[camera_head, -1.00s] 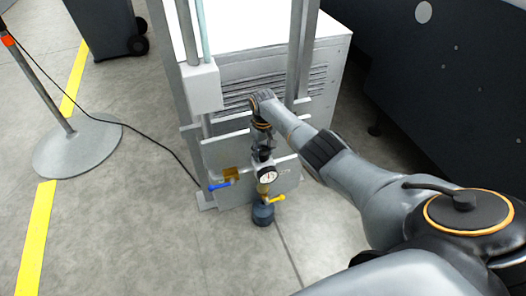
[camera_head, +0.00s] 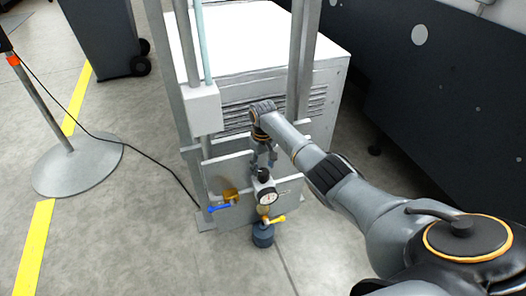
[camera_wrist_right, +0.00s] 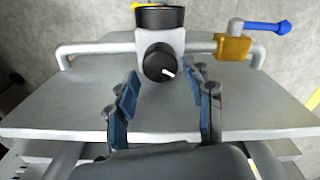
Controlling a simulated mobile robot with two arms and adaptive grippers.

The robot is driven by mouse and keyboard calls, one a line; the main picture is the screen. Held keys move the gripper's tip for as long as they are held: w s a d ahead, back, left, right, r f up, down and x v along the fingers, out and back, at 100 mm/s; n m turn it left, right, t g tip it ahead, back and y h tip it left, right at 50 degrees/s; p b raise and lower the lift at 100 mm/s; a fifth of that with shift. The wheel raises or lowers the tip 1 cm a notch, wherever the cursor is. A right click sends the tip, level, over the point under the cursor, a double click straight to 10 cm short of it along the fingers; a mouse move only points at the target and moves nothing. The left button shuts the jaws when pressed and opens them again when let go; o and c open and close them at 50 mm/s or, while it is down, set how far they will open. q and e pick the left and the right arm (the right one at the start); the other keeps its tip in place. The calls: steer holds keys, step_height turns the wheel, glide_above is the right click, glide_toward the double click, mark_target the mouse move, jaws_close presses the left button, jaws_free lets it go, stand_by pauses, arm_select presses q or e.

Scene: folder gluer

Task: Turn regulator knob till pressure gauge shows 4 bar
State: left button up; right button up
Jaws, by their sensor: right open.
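The black regulator knob (camera_wrist_right: 159,63) with a white mark sits on the grey regulator body (camera_wrist_right: 150,42) in the right wrist view; in the head view the knob (camera_head: 263,174) is above the round white pressure gauge (camera_head: 267,197). The gauge reading is too small to make out. My right gripper (camera_wrist_right: 161,80) is open, its two fingers apart to the left and right of the knob and a little short of it. In the head view it (camera_head: 262,163) points down just above the knob. My left gripper is not in view.
A blue-handled valve (camera_head: 222,205) is left of the gauge and a yellow lever (camera_head: 274,220) is below it. A grey panel (camera_head: 212,180) backs the fittings. A round-based stand (camera_head: 78,165) with a black cable is on the left; the floor in front is clear.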

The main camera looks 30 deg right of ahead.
mark_target(263, 171)
step_height(263, 171, up, 8)
steer(key=shift+r, duration=0.2)
steer(key=shift+f, duration=0.1)
stand_by(0.4)
